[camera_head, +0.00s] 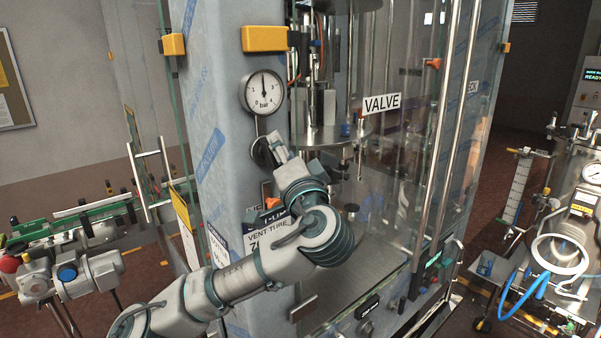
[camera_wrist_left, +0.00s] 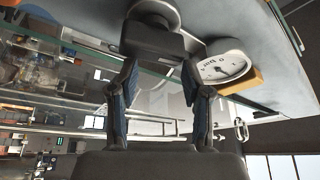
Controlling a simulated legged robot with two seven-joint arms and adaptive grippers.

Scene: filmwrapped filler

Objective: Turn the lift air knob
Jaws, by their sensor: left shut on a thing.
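The lift air knob (camera_head: 259,153) is a dark round knob on the film-wrapped panel, straight below the pressure gauge (camera_head: 263,92). My left gripper (camera_head: 274,148) is at the knob and partly covers it. In the left wrist view the dark knob (camera_wrist_left: 152,42) sits at the tips of the two fingers (camera_wrist_left: 159,68), and the gripper is shut on it. The gauge (camera_wrist_left: 222,67) shows beside the right finger there. How far the knob is turned cannot be made out. My right gripper is not in view.
Yellow-orange blocks (camera_head: 264,38) stick out above the gauge. A conveyor (camera_head: 75,226) is at the left, and a cart with blue hose (camera_head: 538,285) at the right.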

